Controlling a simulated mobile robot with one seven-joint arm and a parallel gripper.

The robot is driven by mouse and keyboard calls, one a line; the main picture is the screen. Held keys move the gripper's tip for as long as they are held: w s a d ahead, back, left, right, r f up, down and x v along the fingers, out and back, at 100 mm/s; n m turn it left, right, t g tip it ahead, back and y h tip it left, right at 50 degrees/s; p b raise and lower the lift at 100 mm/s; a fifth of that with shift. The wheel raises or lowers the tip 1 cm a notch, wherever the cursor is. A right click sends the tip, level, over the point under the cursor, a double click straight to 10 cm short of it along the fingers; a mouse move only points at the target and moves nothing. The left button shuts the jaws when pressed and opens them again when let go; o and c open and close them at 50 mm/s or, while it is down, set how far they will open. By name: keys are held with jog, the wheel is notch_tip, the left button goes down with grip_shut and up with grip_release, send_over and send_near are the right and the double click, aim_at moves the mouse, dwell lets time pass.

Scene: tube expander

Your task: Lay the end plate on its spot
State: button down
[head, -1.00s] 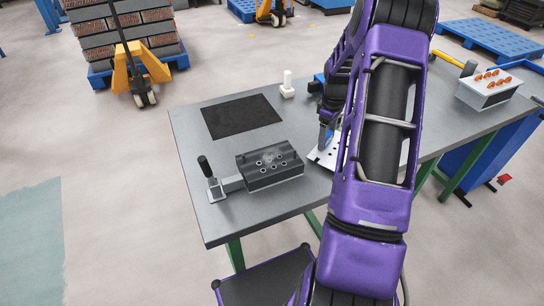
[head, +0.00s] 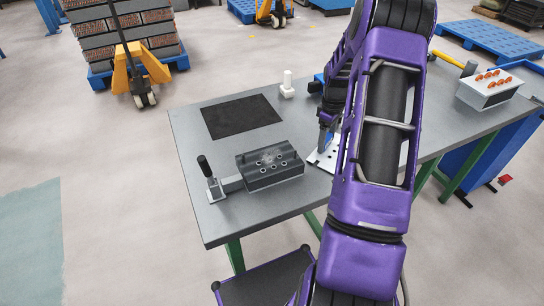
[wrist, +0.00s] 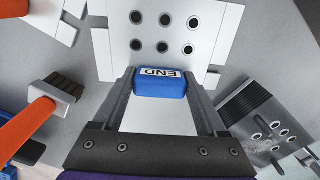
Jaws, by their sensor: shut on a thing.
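The end plate (wrist: 205,22) is a white plate with two rows of dark holes and a blue grip block (wrist: 162,82) labelled END. In the wrist view my gripper (wrist: 160,88) has its fingers on both sides of this block and is shut on it. In the head view the plate (head: 322,158) shows at the table's near side, right of the dark block, partly hidden by my arm. My gripper (head: 326,138) is above it. I cannot tell whether the plate touches the table. A black mat (head: 240,116) lies bare at the table's far left.
A dark block with holes (head: 270,170) and a black-handled lever (head: 205,170) stand on the grey table (head: 245,215); the block (wrist: 255,115) also shows at right in the wrist view. A white post (head: 287,86) stands behind.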

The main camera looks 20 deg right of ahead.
dwell(0.7)
grip_release()
jog(key=shift+r, duration=0.1)
jog(key=shift+r+p, duration=2)
jog(key=shift+r, duration=0.9)
